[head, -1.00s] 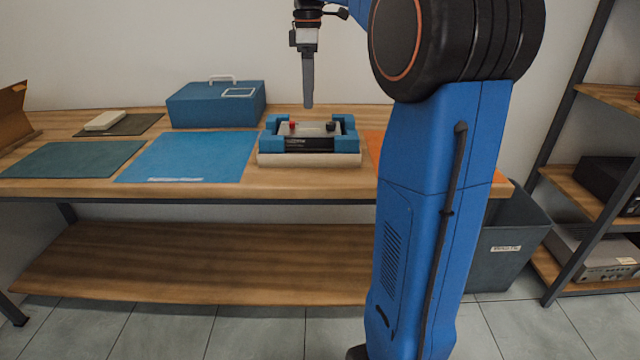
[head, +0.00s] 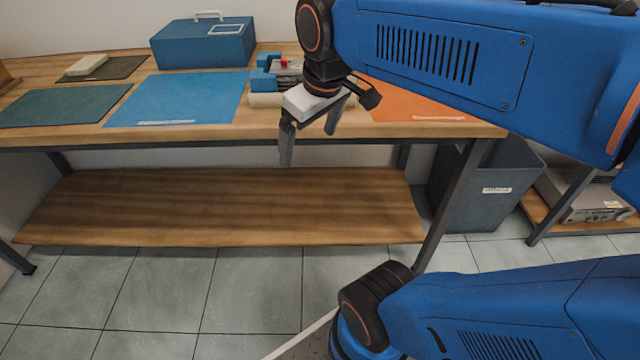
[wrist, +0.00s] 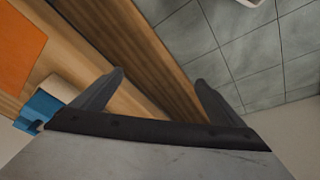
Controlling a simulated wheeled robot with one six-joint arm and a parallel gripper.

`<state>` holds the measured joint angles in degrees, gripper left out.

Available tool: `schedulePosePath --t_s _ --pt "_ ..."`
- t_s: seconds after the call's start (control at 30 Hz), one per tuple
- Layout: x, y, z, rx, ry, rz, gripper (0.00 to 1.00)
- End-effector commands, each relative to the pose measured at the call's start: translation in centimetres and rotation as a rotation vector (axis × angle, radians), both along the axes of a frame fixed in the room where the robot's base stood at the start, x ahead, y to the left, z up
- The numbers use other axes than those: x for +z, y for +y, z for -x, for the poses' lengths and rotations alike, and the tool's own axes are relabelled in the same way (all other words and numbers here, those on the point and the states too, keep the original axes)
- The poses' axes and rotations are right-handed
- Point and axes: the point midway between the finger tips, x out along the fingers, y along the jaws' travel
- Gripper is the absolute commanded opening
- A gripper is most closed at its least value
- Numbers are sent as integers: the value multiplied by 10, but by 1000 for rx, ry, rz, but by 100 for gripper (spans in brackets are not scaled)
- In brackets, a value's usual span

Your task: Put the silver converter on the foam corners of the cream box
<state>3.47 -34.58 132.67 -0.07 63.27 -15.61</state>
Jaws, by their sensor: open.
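The cream box (head: 264,100) stands on the workbench with blue foam corners (head: 262,80) on it. A silver-grey unit with a red knob (head: 289,66), which looks like the converter, sits among the foam corners; my wrist hides much of it. In the wrist view a blue foam corner (wrist: 38,106) shows at the left edge. My gripper (head: 308,149) is open and empty, in front of the bench's front edge and below the top's level in the head picture. Its spread fingers also show in the wrist view (wrist: 159,77), with nothing between them.
A blue mat (head: 180,98), a green mat (head: 62,106) and an orange mat (head: 415,101) lie on the bench. A blue case (head: 203,45) stands behind. The lower shelf (head: 220,205) is empty. A grey bin (head: 485,190) and a shelf with silver equipment (head: 585,195) are at right.

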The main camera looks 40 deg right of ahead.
Motion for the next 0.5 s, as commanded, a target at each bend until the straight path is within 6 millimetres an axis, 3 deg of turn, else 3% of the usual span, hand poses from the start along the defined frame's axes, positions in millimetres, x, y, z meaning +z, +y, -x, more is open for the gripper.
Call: schedulePosePath --t_s 0.03,0.2,0.3,0.5 --pt "-14 5 15 -31 -18 -14 93" --pt "-52 14 46 -133 -66 -65 93" --pt "-65 16 56 -169 -81 -83 93" --pt "-73 18 61 -192 -92 -97 93"
